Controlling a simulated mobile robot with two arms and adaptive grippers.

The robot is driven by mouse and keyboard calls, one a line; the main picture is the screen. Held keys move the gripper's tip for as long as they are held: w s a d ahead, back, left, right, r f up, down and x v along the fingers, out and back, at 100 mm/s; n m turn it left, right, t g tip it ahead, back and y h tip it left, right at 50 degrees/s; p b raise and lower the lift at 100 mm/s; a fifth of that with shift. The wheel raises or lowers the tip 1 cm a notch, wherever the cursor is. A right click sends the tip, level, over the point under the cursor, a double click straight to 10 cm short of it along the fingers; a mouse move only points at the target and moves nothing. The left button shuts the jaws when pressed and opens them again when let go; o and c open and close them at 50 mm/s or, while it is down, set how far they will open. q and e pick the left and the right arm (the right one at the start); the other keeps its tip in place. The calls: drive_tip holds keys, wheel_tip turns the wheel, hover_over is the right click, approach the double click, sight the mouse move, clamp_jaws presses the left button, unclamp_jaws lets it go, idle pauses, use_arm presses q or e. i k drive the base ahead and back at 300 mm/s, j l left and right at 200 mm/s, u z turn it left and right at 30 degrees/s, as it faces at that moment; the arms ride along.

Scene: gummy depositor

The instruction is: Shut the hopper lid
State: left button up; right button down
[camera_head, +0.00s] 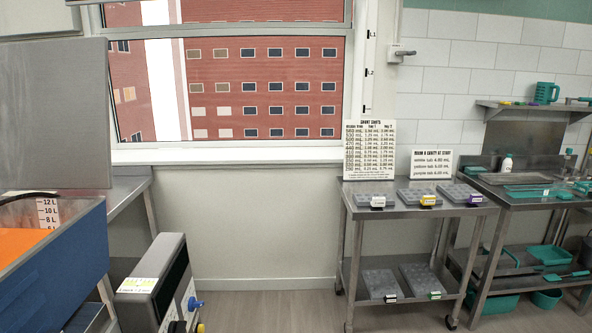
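The blue hopper (62,272) stands at the lower left, partly cut off by the picture's edge. Orange contents (18,243) show inside it, below a white litre scale (48,212) on its inner wall. A large flat grey panel (55,112) stands upright behind the hopper's opening; it looks like the hopper lid, raised open. Its left part runs out of view, and I cannot see a hinge clearly. Neither of my grippers is in view.
A grey control box (150,285) with blue and yellow knobs stands right of the hopper. A steel cart (410,212) with grey moulds stands under the window's right end, beside a sink bench (520,195) with teal tools. The floor between box and cart is clear.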

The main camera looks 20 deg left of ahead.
sight(76, 153)
drive_tip(key=i+u, duration=0.3)
drive_tip(key=i, duration=0.15)
drive_tip(key=i+l+u, duration=0.15)
drive_tip(key=i+u, duration=0.2)
drive_tip(key=i+l+u, duration=0.3)
drive_tip(key=i, duration=0.2)
drive_tip(key=i+u, duration=0.2)
drive_tip(key=u, duration=0.25)
drive_tip(key=i+l+u, duration=0.1)
drive_tip(key=u, duration=0.4)
drive_tip(key=i+l+u, duration=0.2)
drive_tip(key=u, duration=0.25)
drive_tip(key=i+l+u, duration=0.25)
drive_tip(key=u, duration=0.25)
drive_tip(key=i+l+u, duration=0.1)
drive_tip(key=l+u, duration=0.15)
drive_tip(key=u, duration=0.2)
drive_tip(key=i+l+u, duration=0.2)
drive_tip(key=l+u, duration=0.15)
drive_tip(key=i+l+u, duration=0.15)
drive_tip(key=l+u, duration=0.6)
drive_tip(key=i, duration=0.05)
